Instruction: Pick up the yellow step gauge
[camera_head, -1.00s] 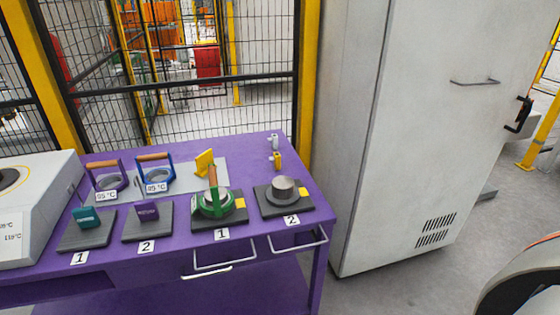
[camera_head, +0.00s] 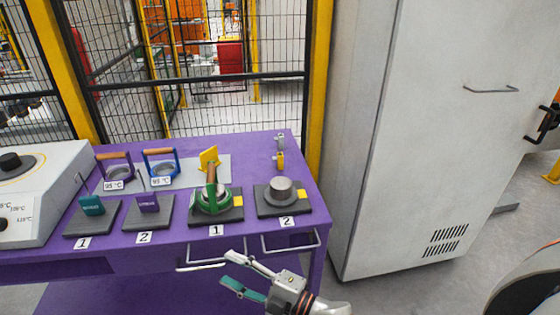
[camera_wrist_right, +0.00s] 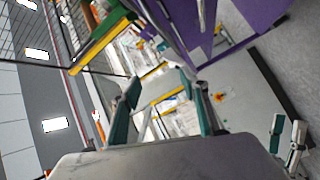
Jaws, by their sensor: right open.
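Two yellow pieces show in the head view. One is a slanted yellow block (camera_head: 209,158) on a grey plate behind the green-handled part. The other is a small upright yellow piece (camera_head: 280,160) near the table's right back edge, beside a similar grey one (camera_head: 279,142). I cannot tell from shape alone which is the step gauge. My right gripper (camera_head: 228,269) is open and empty in front of the table, apart from both pieces. Its spread fingers show in the wrist view (camera_wrist_right: 158,85). Teal-padded fingers, apparently my left gripper (camera_wrist_right: 286,140), show apart at that view's lower right.
The purple table (camera_head: 262,147) carries a green-handled ring (camera_head: 214,198), a grey cylinder (camera_head: 282,189) on a black base, two handled rings at the back left and two small blocks. A tall grey cabinet (camera_head: 420,150) stands right of the table. Drawer handles (camera_head: 290,246) jut from its front.

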